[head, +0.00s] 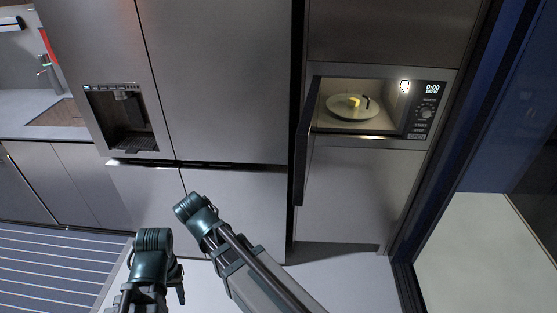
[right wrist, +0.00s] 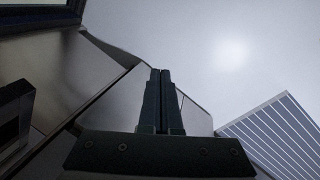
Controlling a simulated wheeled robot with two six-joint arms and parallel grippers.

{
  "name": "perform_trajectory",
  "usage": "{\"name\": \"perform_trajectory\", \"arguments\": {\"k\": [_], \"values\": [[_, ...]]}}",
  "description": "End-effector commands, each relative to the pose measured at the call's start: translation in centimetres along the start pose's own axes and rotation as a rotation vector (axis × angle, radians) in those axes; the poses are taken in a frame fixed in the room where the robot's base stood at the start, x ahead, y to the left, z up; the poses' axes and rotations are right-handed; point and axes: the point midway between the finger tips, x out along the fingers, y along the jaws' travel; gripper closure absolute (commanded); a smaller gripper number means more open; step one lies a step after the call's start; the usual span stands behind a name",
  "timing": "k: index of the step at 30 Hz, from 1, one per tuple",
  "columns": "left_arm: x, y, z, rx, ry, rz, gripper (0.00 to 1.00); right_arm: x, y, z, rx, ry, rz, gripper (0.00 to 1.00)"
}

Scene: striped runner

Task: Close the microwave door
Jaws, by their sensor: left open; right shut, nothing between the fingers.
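The microwave (head: 378,104) is built into the grey wall unit in the right half of the head view. Its dark door (head: 303,157) stands wide open, hinged on the left side and swung outward. My left gripper (head: 179,291) is low in the head view, small and partly hidden, open, left of the door and well apart from it. My right gripper (right wrist: 160,98) shows in the right wrist view with its two dark fingers together and nothing between them. I cannot clearly make out its fingers in the head view.
A plate (head: 352,108) with yellow food lies inside the lit microwave. The fridge (head: 222,80) stands to the left. A striped runner (head: 45,265) lies on the floor at lower left; it also shows in the right wrist view (right wrist: 275,135). The floor below the microwave is clear.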

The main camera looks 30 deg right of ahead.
Motion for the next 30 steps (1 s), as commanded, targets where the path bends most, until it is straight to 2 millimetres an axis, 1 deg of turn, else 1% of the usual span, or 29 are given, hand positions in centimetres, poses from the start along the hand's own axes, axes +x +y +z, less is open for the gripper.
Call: {"name": "perform_trajectory", "arguments": {"k": [1, 5, 8, 11, 12, 15, 18, 21, 24, 27, 30], "values": [[-1.6, -0.1, 0.1, 0.0, 0.0, 0.0, 0.54, -1.5, 0.9, -0.8, 0.029, 0.001, 0.012, 1.0], [-4.1, -0.4, 0.2, -0.001, 0.0, 0.0, 0.54, -3.7, 3.1, -2.4, 0.117, 0.009, 0.054, 1.0], [-6.7, -0.6, 0.4, -0.002, -0.001, 0.001, 0.54, -6.2, 5.5, -4.0, 0.207, 0.018, 0.096, 1.0], [-10.1, -0.9, 0.6, -0.002, -0.001, 0.001, 0.54, -9.2, 8.6, -6.1, 0.324, 0.033, 0.15, 1.0], [-11.4, -1.1, 0.7, -0.003, -0.001, 0.001, 0.54, -10.5, 9.9, -6.9, 0.373, 0.041, 0.173, 1.0], [-14.5, -1.4, 0.9, -0.004, -0.001, 0.001, 0.54, -13.4, 13.2, -8.7, 0.495, 0.062, 0.23, 1.0], [-16.9, -1.6, 1.0, -0.004, -0.002, 0.002, 0.54, -15.7, 16.1, -10.2, 0.601, 0.085, 0.28, 1.0], [-18.7, -1.8, 1.1, -0.005, -0.002, 0.002, 0.54, -17.5, 18.4, -11.3, 0.683, 0.105, 0.319, 1.0], [-19.8, -1.9, 1.2, -0.005, -0.002, 0.002, 0.54, -18.5, 19.9, -11.9, 0.739, 0.121, 0.346, 1.0], [-20.2, -1.9, 1.2, -0.005, -0.002, 0.002, 0.54, -19.0, 20.7, -12.3, 0.77, 0.13, 0.361, 1.0], [-20.2, -1.9, 1.2, -0.006, -0.002, 0.002, 0.54, -19.0, 20.9, -12.3, 0.783, 0.133, 0.366, 1.0]]}}
